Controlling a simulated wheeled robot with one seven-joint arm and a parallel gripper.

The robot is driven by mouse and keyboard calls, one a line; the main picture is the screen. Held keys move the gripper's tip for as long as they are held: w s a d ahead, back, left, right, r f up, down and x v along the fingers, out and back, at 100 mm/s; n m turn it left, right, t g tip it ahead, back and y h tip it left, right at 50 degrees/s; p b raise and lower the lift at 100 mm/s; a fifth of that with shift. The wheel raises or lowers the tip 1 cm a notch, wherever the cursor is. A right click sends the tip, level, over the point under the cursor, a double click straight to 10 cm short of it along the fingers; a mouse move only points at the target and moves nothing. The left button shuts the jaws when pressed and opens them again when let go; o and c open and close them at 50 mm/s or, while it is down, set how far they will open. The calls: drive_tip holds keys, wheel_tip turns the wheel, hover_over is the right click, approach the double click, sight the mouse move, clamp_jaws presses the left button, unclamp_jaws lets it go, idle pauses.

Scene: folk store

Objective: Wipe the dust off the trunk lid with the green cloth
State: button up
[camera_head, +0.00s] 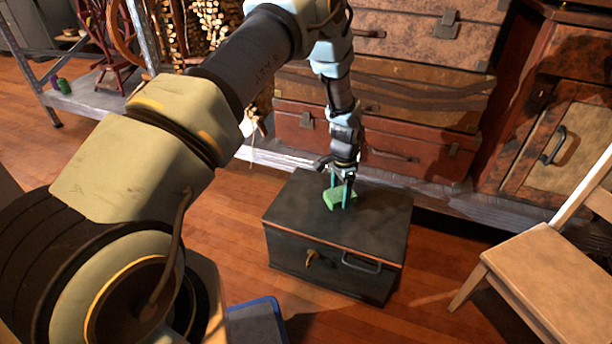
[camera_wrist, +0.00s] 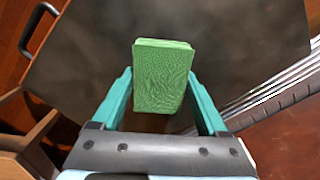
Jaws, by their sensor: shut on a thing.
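The dark trunk (camera_head: 300,232) stands on the floor with its flat lid closed. A front handle and a brass-coloured latch show on its front. The lid (camera_wrist: 235,45) also fills much of the wrist view, with cloudy greyish smudges on its dark surface. My gripper (camera_head: 340,197) is above the back middle of the lid, pointing down. It is shut on the folded green cloth (camera_head: 333,198), which shows between the teal fingers in the wrist view (camera_wrist: 162,82). The cloth is at or very near the lid; I cannot tell if it touches.
Stacked suitcases (camera_head: 430,150) stand on a low metal shelf behind the trunk. A wooden chair (camera_head: 530,270) is at the right, near a wooden cabinet (camera_head: 565,140). A blue-rimmed box (camera_head: 258,322) lies front left of the trunk. Bare floor shows left of the trunk.

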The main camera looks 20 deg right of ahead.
drive_tip(key=shift+s+r+p, duration=0.1)
drive_tip(key=shift+r+p, duration=1.8)
drive_tip(key=shift+r, duration=0.9)
